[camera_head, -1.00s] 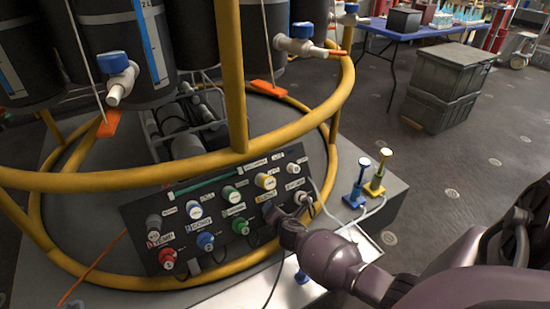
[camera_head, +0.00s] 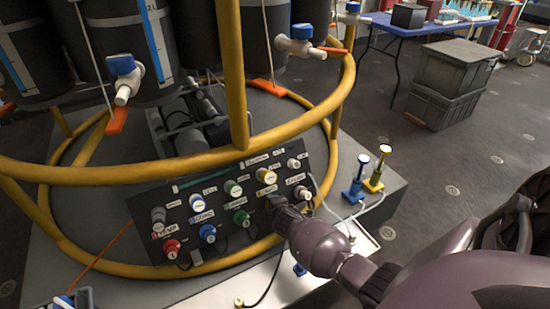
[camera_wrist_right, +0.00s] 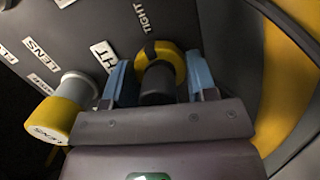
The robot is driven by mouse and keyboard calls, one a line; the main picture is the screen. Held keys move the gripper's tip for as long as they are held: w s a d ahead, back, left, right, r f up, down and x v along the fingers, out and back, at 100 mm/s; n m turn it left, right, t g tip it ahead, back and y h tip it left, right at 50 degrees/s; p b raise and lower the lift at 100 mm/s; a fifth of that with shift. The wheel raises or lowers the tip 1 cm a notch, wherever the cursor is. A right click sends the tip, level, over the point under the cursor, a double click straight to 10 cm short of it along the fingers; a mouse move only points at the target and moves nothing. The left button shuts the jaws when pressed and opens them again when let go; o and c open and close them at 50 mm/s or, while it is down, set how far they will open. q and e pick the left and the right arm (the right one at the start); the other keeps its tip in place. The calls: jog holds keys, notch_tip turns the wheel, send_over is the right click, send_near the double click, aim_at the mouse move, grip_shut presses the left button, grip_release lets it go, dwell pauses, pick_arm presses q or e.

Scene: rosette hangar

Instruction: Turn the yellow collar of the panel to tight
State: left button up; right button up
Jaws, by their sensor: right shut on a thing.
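The dark panel (camera_head: 225,215) stands tilted inside the yellow ring frame, with rows of coloured fittings. In the right wrist view the yellow collar (camera_wrist_right: 160,62) is a ring with a black mark, around a dark centre, below the label TIGHT (camera_wrist_right: 145,18). My right gripper (camera_wrist_right: 159,82) has its blue fingers on either side of the collar, shut on it. In the head view my right gripper (camera_head: 277,204) is against the panel's right part and hides the collar.
A yellow-ringed LENS plug (camera_wrist_right: 62,108) sits close to the left finger; it also shows in the head view (camera_head: 267,175). The yellow tube (camera_wrist_right: 290,75) passes close on the right. Blue (camera_head: 356,180) and yellow (camera_head: 376,170) posts stand right of the panel.

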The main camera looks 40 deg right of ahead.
pick_arm(q)
jog(key=shift+w+r, duration=0.1)
pick_arm(e)
jog(key=shift+a+m, duration=0.1)
jog(key=shift+m, duration=0.2)
jog(key=o, duration=0.9)
jog(key=shift+o, duration=0.2)
jog(key=shift+s+r, duration=0.1)
jog(key=shift+r, duration=0.05)
jog(key=shift+s+a+r+p, duration=0.3)
jog(key=shift+s+r+p, duration=0.2)
jog(key=shift+r, duration=0.1)
jog(key=shift+s+a+r+p, duration=0.25)
jog(key=shift+s+r+p, duration=0.25)
jog(key=shift+r, duration=0.1)
pick_arm(q)
jog(key=s+a+r+n+p, duration=0.1)
jog(key=p, duration=0.1)
jog(key=shift+s+r+p, duration=0.1)
jog(key=shift+s+p, duration=0.05)
jog(key=shift+p, duration=0.2)
pick_arm(e)
jog(key=v, duration=0.7)
jog(key=shift+s+f, duration=0.25)
jog(key=shift+s, duration=0.1)
pick_arm(q)
jog(key=shift+d, duration=0.1)
pick_arm(e)
jog(key=shift+a, duration=0.1)
